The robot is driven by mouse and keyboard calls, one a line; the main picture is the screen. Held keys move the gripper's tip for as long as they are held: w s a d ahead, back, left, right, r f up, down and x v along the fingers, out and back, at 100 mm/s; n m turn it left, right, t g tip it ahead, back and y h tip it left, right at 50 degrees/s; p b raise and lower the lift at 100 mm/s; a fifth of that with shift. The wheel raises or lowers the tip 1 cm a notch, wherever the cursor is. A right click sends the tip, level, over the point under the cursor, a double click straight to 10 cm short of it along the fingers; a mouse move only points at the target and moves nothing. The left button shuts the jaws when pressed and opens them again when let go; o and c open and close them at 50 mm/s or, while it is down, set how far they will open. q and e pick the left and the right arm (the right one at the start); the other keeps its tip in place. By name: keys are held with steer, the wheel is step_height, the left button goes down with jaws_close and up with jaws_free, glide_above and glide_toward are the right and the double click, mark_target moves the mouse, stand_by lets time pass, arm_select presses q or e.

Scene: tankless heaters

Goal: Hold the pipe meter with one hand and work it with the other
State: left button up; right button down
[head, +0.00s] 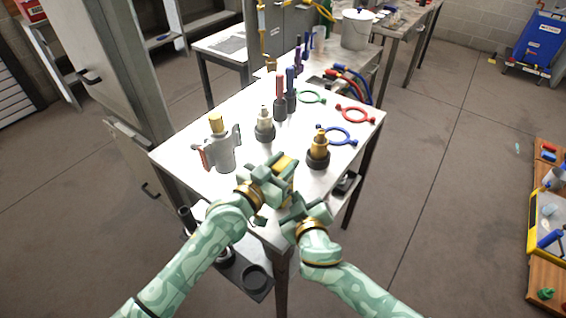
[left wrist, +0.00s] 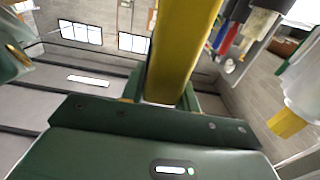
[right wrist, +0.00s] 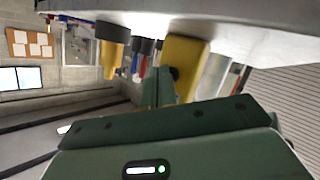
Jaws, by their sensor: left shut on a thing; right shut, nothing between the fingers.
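The pipe meter, a yellow boxy body (head: 285,163), shows just above the near edge of the white table. My left gripper (head: 273,176) is shut on it. In the left wrist view the yellow body (left wrist: 180,50) rises from between the fingers. My right gripper (head: 297,207) is shut and empty, just below and to the right of the left one. In the right wrist view its closed fingers (right wrist: 157,88) are close beside the yellow meter (right wrist: 188,62), near a small dark round part on it. I cannot tell whether they touch. The meter's face is hidden.
A grey cabinet (head: 95,60) stands left.

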stand_by(0.3)
steer(key=shift+s+d, duration=0.3)
steer(key=shift+d, duration=0.1)
steer(key=s+d, duration=0.2)
steer(key=d, duration=0.1)
steer(key=s+d, duration=0.1)
steer(key=shift+s+d, duration=0.25)
steer(key=shift+d, duration=0.15)
arm_select(q)
steer(key=o, duration=1.2)
steer(key=shift+s, duration=0.1)
